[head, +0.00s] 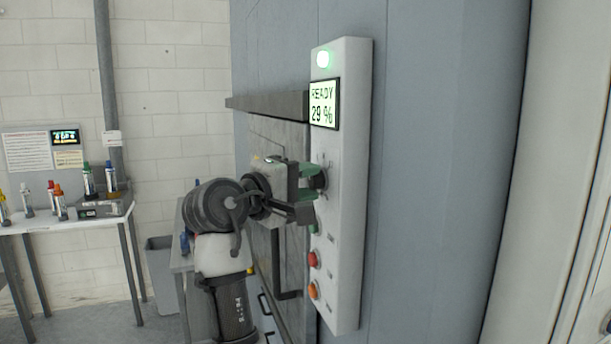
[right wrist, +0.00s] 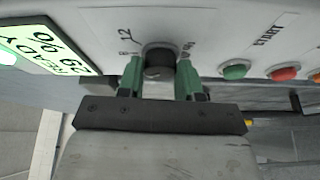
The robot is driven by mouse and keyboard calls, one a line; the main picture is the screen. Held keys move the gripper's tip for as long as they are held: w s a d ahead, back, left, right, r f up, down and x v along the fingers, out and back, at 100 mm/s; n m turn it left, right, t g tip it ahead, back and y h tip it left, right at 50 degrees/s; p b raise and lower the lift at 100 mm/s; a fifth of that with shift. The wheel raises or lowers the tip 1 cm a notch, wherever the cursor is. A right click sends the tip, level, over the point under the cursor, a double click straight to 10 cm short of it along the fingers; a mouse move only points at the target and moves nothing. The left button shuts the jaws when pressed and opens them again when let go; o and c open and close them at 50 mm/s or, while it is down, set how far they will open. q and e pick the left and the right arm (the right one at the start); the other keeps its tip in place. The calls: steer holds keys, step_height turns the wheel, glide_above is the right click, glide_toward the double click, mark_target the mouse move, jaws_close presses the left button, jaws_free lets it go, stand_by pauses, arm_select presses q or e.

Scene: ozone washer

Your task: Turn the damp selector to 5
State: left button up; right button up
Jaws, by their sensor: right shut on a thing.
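The damp selector is a black round knob (right wrist: 159,63) on the white control panel (head: 345,215). My right gripper (head: 312,181) reaches the panel from the left in the head view. In the right wrist view its two green-padded fingers (right wrist: 159,76) stand on either side of the knob, shut on it. Small printed numbers show around the knob, among them 12 and 8; others are hidden by the fingers or too small to read. I cannot tell the knob's setting. My left gripper is not in view.
A green lamp (head: 324,59) glows at the panel's top. Below the knob are a green button (right wrist: 236,69), a red button (head: 313,260) and an orange button (head: 312,291). A dark horizontal bar (head: 270,104) juts out left of the panel. A table (head: 60,222) with bottles stands far left.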

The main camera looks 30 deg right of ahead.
stand_by(0.3)
steer(key=o, duration=0.9)
steer(key=shift+o, duration=0.2)
